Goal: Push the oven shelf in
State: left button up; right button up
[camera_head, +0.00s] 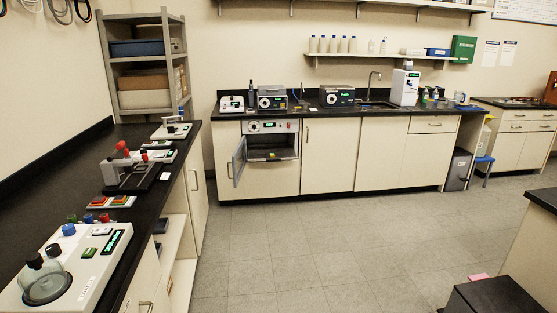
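A built-in oven (270,144) sits under the far counter, left of centre. Its door (239,161) stands open, swung out to the left. A dark shelf (270,156) shows low in the oven's opening, and it seems to reach out toward the front. A small item lies on it, too small to make out. The oven's control strip with a green display is above the opening. Neither of my grippers is in view, and the oven is far across the room from the camera.
A black-topped bench (135,215) with instruments runs along the left. The grey tiled floor (290,245) between me and the oven is clear. A dark box (494,297) and a bench corner (543,199) stand at the lower right.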

aim_at(284, 152)
jog(key=i, duration=2)
jog(key=i+u, duration=0.15)
jog(key=i, duration=0.55)
jog(key=i+l+u, duration=0.15)
jog(key=i, duration=0.55)
jog(key=l, duration=0.1)
